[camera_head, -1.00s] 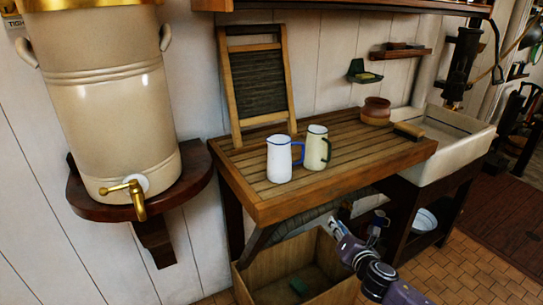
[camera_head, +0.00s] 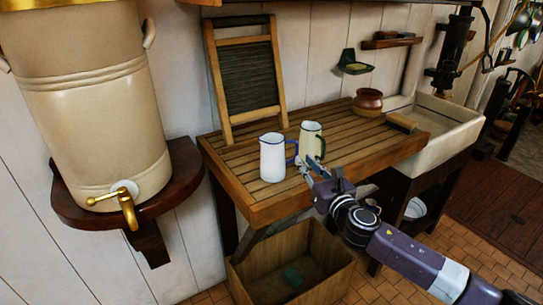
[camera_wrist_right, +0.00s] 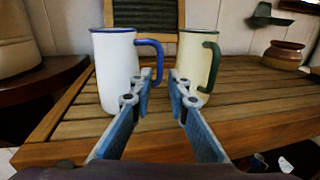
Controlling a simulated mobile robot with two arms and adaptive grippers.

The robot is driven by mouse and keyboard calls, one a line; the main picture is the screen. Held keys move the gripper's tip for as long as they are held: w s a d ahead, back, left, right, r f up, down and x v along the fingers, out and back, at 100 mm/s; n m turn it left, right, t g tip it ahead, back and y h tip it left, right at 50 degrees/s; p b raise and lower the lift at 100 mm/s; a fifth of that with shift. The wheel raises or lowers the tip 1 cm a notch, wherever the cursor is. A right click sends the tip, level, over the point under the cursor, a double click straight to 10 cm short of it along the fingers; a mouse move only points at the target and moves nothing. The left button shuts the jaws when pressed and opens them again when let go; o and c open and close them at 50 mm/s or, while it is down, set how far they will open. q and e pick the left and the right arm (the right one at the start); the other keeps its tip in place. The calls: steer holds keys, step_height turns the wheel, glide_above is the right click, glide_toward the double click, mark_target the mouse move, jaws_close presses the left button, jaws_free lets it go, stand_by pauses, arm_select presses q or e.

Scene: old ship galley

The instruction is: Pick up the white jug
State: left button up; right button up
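The white jug (camera_head: 272,158) with a blue rim and blue handle stands upright on the slatted wooden draining board (camera_head: 262,201). It also shows in the right wrist view (camera_wrist_right: 117,75), with its handle pointing right toward the cream jug. The cream jug (camera_head: 310,141) with a green handle stands just behind and to its right; it shows in the right wrist view too (camera_wrist_right: 191,67). My right gripper (camera_head: 306,168) is at the board's front edge, close to the white jug's handle. My left gripper is not in view.
A washboard (camera_head: 247,75) leans on the wall behind the jugs. A brown pot (camera_head: 367,102) and a brush (camera_head: 401,123) are farther right, beside the sink (camera_head: 452,140). A large urn (camera_head: 95,110) with a brass tap stands left. A wooden crate (camera_head: 325,279) is below.

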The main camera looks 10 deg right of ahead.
mark_target(297, 153)
steer(key=shift+w+r, duration=0.1)
steer(key=shift+w, duration=0.3)
steer(key=shift+w+r, duration=0.1)
steer(key=shift+w+a, duration=0.15)
steer(key=shift+w, duration=0.25)
steer(key=w, duration=0.2)
steer(key=w+p, duration=0.1)
steer(key=shift+w+a, duration=0.1)
steer(key=shift+a, duration=0.15)
steer(key=shift+w, duration=0.35)
steer(key=shift+w+a, duration=0.1)
steer(key=shift+w, duration=0.3)
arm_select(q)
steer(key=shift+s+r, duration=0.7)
arm_select(e)
steer(key=shift+f, duration=0.2)
steer(key=shift+c, duration=0.4)
